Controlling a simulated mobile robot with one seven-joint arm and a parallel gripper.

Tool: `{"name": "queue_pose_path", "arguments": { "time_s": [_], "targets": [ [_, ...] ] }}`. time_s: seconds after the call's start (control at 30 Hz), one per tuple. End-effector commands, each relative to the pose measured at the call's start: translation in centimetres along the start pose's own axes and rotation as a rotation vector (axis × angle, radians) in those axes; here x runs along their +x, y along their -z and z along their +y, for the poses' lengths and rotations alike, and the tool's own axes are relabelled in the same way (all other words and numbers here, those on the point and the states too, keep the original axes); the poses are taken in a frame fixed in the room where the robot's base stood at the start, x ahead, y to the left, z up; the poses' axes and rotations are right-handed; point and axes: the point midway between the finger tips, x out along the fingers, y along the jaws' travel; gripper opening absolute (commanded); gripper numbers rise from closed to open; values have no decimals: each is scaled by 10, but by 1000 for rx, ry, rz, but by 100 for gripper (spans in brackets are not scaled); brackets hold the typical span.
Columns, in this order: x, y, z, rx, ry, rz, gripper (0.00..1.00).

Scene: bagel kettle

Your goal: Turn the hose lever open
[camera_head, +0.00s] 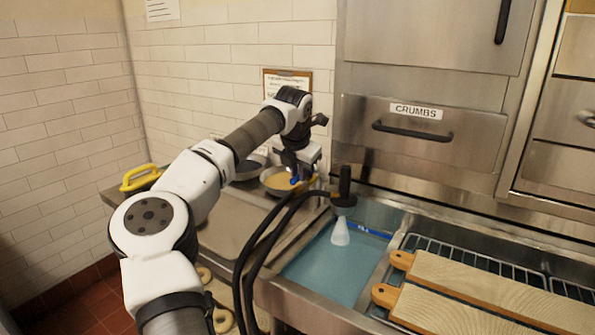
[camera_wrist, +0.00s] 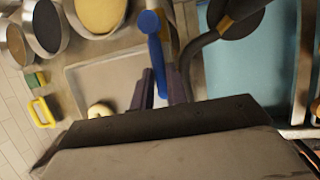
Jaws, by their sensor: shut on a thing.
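The blue lever (camera_wrist: 153,45) has a rounded end and a shaft that runs down between the two dark fingers of my gripper (camera_wrist: 163,88) in the wrist view. My gripper is shut on this lever. In the head view, a small bit of blue lever (camera_head: 295,181) shows just below my gripper (camera_head: 298,172). The black hose (camera_head: 262,240) loops up beside it and bends over the basin in the wrist view (camera_wrist: 205,38). A black fitting (camera_head: 344,190) with a pale cone-shaped part (camera_head: 341,232) below it stands over the basin. The lever's pivot is hidden.
A basin of blue water (camera_head: 325,265) lies right of the hose, with wooden boards (camera_head: 480,290) on a rack further right. Pans with powder and seeds (camera_wrist: 98,12), a yellow-handled tool (camera_wrist: 42,112) and a bagel (camera_wrist: 100,110) lie left. A CRUMBS drawer (camera_head: 420,150) is behind.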

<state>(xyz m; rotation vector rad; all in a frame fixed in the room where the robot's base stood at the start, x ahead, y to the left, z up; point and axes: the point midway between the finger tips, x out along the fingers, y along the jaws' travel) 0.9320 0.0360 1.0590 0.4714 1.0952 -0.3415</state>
Motion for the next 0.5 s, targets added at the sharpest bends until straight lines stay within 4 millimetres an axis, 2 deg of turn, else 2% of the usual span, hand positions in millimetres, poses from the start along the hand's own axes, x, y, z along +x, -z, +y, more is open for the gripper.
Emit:
{"name": "queue_pose_path", "arguments": {
  "time_s": [0.47, 0.5],
  "targets": [
    [1, 0, 0, -8, -2, 5, 0],
    [1, 0, 0, -8, -2, 5, 19]
  ]
}}
